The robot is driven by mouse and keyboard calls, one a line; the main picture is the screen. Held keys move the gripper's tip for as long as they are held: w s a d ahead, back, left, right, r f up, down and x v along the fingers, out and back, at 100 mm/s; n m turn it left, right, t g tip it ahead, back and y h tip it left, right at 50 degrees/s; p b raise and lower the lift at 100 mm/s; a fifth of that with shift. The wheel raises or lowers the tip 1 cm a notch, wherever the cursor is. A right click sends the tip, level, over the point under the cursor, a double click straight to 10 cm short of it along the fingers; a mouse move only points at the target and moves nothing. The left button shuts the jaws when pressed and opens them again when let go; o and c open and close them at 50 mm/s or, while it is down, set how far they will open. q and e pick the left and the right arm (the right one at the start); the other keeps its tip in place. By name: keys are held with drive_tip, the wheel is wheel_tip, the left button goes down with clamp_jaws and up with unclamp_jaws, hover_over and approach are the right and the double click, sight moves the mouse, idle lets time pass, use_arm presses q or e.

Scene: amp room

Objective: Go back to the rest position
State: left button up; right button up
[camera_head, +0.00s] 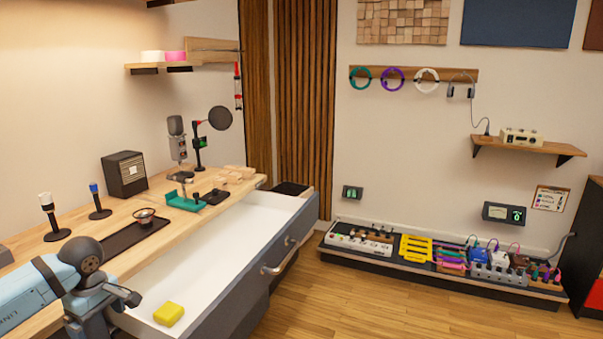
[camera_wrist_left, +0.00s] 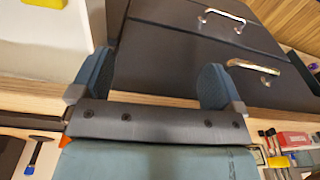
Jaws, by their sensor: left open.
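My left arm comes in from the lower left of the head view, over the front of the workbench (camera_head: 60,215) and beside the open drawer. In the left wrist view my left gripper (camera_wrist_left: 152,85) is open, its two blue fingers wide apart with nothing between them. The dark drawer fronts with metal handles lie beyond the fingers. The white open drawer (camera_head: 215,255) holds a yellow block (camera_head: 169,313) near its front left corner. The block also shows at the top left of the wrist view (camera_wrist_left: 45,3). My right gripper is in neither view.
A microphone on a teal base (camera_head: 185,200), a dark tray (camera_head: 125,237), a small speaker (camera_head: 125,174) and two small stands are on the workbench. A low pedalboard (camera_head: 440,285) stands along the back wall. The wooden floor in front is clear.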

use_arm(q)
drive_tip(key=s+d+f+n+t+h, duration=0.3)
drive_tip(key=s+d+n+h, duration=0.35)
drive_tip(key=d+n, duration=0.2)
drive_tip(key=s+d+f+n+t+h, duration=0.3)
drive_tip(key=s+d+f+n+h, duration=0.15)
drive_tip(key=d+n+h, duration=0.35)
drive_tip(key=s+a+f+n+t+y, duration=0.1)
drive_tip(key=s+a+f+n+y, duration=0.5)
drive_tip(key=n, duration=0.9)
drive_tip(key=s+a+f+n+t+y, duration=0.2)
drive_tip(key=s+a+f+n+y, duration=0.45)
drive_tip(key=n, duration=0.85)
drive_tip(key=s+d+n+t+h, duration=0.2)
drive_tip(key=d+n, duration=0.6)
drive_tip(key=d, duration=1.3)
wheel_tip(320, 180, up, 16)
drive_tip(key=a+p, duration=0.2)
drive_tip(key=p, duration=1.9)
drive_tip(key=shift+r, duration=0.2)
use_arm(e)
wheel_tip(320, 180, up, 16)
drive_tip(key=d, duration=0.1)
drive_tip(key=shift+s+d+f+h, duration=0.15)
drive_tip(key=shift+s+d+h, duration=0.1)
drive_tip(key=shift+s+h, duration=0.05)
